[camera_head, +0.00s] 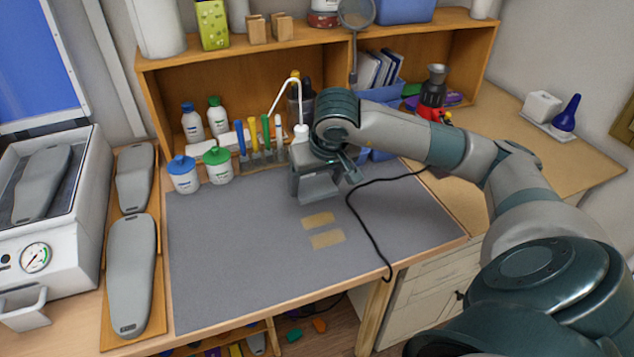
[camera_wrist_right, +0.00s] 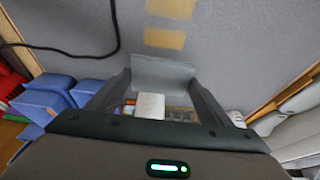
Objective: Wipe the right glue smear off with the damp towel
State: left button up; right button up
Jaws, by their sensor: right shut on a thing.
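Two tan glue smears lie on the grey mat, one nearer the back (camera_head: 318,220) and one nearer the front (camera_head: 327,239), which sits slightly further right. Both also show in the right wrist view, the back one (camera_wrist_right: 164,38) closer to my fingers and the front one (camera_wrist_right: 172,8) at the top edge. My right gripper (camera_head: 322,180) is shut on the grey towel (camera_head: 318,191), just behind the back smear. The towel (camera_wrist_right: 163,74) spans the fingertips in the wrist view, apart from both smears. Whether it touches the mat is unclear. My left gripper is out of view.
A black cable (camera_head: 367,232) curves over the mat (camera_head: 230,270) right of the smears. Bottles and jars (camera_head: 217,163) and a tool rack stand at the back left. Grey insole forms (camera_head: 130,275) lie left. The mat's front left is clear.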

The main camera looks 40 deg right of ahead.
jog(key=w+a+r+n+y, duration=0.1)
jog(key=w+a+r+n, duration=0.1)
jog(key=a, duration=1.7)
jog(key=shift+w+n, duration=0.2)
jog(key=shift+n, duration=0.6)
jog(key=shift+d+r, duration=0.1)
